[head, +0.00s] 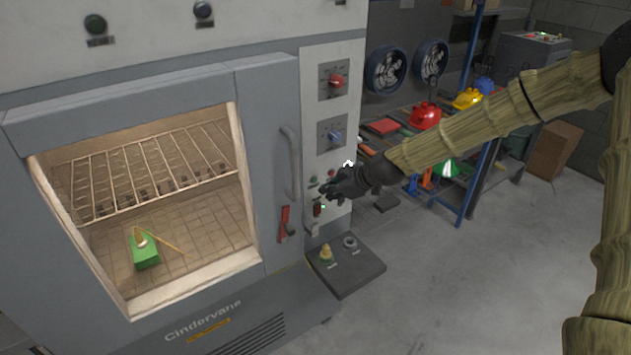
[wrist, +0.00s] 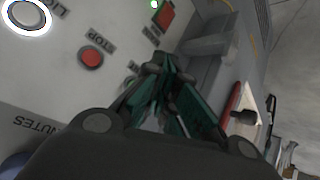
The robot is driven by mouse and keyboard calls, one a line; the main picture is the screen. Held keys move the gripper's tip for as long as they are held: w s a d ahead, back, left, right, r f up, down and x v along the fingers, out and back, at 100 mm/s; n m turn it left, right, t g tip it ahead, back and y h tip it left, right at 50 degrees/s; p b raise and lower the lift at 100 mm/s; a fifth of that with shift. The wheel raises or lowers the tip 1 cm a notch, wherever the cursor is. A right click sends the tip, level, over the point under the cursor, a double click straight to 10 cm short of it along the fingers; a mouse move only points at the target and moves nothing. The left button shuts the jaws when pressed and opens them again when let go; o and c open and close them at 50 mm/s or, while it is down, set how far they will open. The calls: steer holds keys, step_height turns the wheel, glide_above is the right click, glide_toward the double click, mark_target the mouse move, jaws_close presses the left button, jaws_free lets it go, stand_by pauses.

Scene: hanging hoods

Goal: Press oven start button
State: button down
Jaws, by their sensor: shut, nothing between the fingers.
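The oven (head: 222,85) stands at the left with a light control panel (head: 347,60) down its right side. My gripper (head: 334,188) is at the lower part of this panel, and its teal fingers (wrist: 166,75) are shut and empty. In the wrist view a red button (wrist: 90,58) with a label ending in "TOP" is left of the fingers. Part of another label (wrist: 133,67) shows beside the fingers. Whether the fingertips touch the panel is unclear.
A lit round button (wrist: 27,15) is at the wrist view's upper left. The panel has a red knob (head: 336,81) and a blue knob (head: 334,136). The oven door handle (head: 291,160) is left of my gripper. A dark shelf (head: 350,275) juts out below.

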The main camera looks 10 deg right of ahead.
steer(key=s, duration=0.1)
steer(key=s+d, duration=0.1)
steer(key=s, duration=0.1)
stand_by(0.4)
stand_by(0.4)
steer(key=s+a+f+m+g+h, duration=0.1)
steer(key=s+a+f+m+g, duration=0.15)
steer(key=s+f, duration=0.75)
steer(key=s+a+f+m+g+h, duration=0.1)
steer(key=s+a+f+m, duration=0.15)
steer(key=s+f, duration=0.8)
steer(key=s+d+f+m+g+h, duration=0.1)
steer(key=s+f, duration=0.5)
steer(key=s, duration=0.7)
steer(key=s+d+f+m+g+h+b, duration=0.1)
steer(key=s+f+m, duration=0.4)
steer(key=s, duration=0.8)
steer(key=shift+d+f+m+g+h, duration=0.45)
steer(key=shift+d+g+h, duration=0.3)
steer(key=shift+g+h, duration=0.2)
